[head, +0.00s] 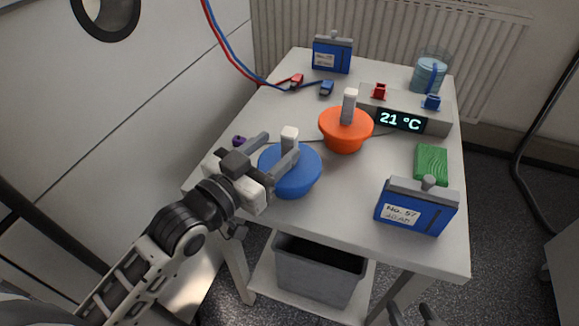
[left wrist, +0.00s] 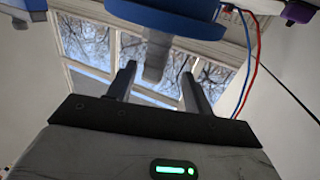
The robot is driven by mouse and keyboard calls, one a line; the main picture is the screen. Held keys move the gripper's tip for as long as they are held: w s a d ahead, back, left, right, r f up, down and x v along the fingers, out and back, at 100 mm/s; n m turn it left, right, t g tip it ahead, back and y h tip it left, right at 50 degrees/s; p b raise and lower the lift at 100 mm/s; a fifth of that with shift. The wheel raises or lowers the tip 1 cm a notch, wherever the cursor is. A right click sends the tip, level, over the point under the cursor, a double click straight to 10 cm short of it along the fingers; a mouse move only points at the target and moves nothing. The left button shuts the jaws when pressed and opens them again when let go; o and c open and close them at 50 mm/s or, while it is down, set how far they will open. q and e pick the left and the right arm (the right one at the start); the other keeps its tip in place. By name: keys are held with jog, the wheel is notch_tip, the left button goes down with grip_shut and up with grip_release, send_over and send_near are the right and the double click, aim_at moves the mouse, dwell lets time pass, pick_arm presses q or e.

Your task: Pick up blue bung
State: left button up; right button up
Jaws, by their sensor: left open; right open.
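The blue bung (head: 290,178) is a round blue piece with an upright pale grey handle, standing at the table's near left. My left gripper (head: 281,143) is open, and its fingers reach towards the handle from the left. In the left wrist view the bung (left wrist: 165,15) appears upside down at the top. Its handle (left wrist: 156,58) points down between the open fingertips (left wrist: 158,70), with a gap visible on each side. My right gripper (head: 411,314) shows only as dark fingertips at the bottom edge of the head view, apart and empty.
An orange bung (head: 346,130) with a similar handle stands behind and right of the blue one. A blue labelled battery (head: 416,207) and a green block (head: 431,164) are at the right. A grey device (head: 440,121) reads 21 °C. A purple object (head: 239,140) lies at the left edge.

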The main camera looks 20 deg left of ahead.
aim_at(296, 134)
pick_arm(q)
jog(key=shift+d+x, duration=0.15)
jog(key=shift+x, duration=1.3)
jog(key=shift+d+x, duration=0.15)
jog(key=shift+x, duration=1.35)
jog(key=shift+s+r, duration=0.1)
jog(key=shift+s, duration=0.05)
grip_shut()
